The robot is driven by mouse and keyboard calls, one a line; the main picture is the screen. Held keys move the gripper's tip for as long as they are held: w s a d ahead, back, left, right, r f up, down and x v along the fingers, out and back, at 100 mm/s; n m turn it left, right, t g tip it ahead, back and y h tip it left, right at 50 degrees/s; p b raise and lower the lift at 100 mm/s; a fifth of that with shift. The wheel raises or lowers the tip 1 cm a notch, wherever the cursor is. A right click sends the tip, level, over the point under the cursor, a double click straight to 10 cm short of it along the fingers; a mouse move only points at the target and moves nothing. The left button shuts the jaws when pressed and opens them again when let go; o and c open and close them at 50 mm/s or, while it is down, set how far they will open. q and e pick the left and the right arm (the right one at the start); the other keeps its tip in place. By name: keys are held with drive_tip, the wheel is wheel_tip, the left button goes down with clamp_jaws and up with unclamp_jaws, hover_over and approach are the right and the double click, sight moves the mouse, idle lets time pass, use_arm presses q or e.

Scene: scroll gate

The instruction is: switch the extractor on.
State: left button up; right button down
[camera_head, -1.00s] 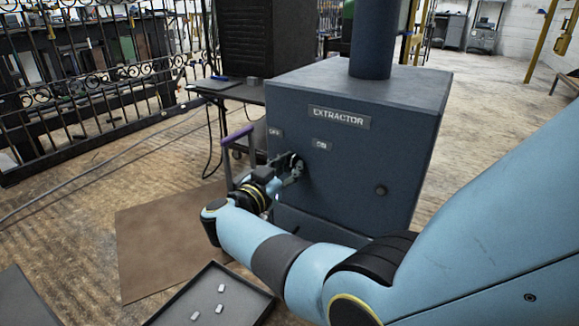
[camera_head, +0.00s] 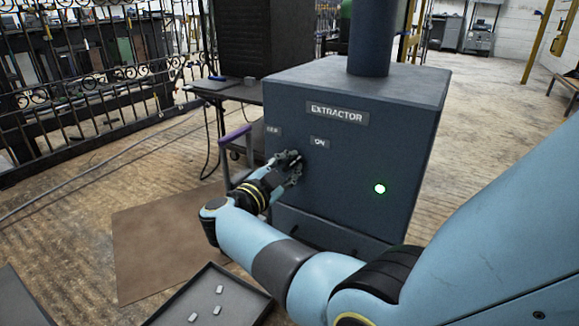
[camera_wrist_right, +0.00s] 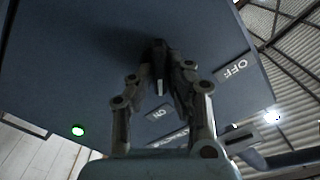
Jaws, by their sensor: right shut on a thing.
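The extractor (camera_head: 400,140) is a dark blue-grey box with a thick duct on top. Its front carries an ON plate (camera_head: 320,142) and, to the left, an OFF plate (camera_head: 273,130). A round lamp (camera_head: 380,188) at lower right glows green; it also glows in the right wrist view (camera_wrist_right: 78,130). My right gripper (camera_head: 292,160) is at the front, just below the plates. In the right wrist view its fingers are shut on a dark knob (camera_wrist_right: 159,86) with a white mark, which points towards the ON plate (camera_wrist_right: 160,112). The head view hides the knob. My left gripper is out of view.
A dark tray (camera_head: 258,300) with a few small pale blocks lies in front. A brown mat (camera_head: 150,250) lies on the floor to the left. A dark table (camera_head: 240,92) and a purple handle (camera_head: 235,133) stand left of the extractor. The floor at right is clear.

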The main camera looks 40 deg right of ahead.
sight(297, 119)
drive_tip(key=shift+f, duration=0.15)
drive_tip(key=c, duration=1.3)
unclamp_jaws()
drive_tip(key=shift+a, duration=0.1)
drive_tip(key=shift+c, duration=0.2)
drive_tip(key=shift+r, duration=5.05)
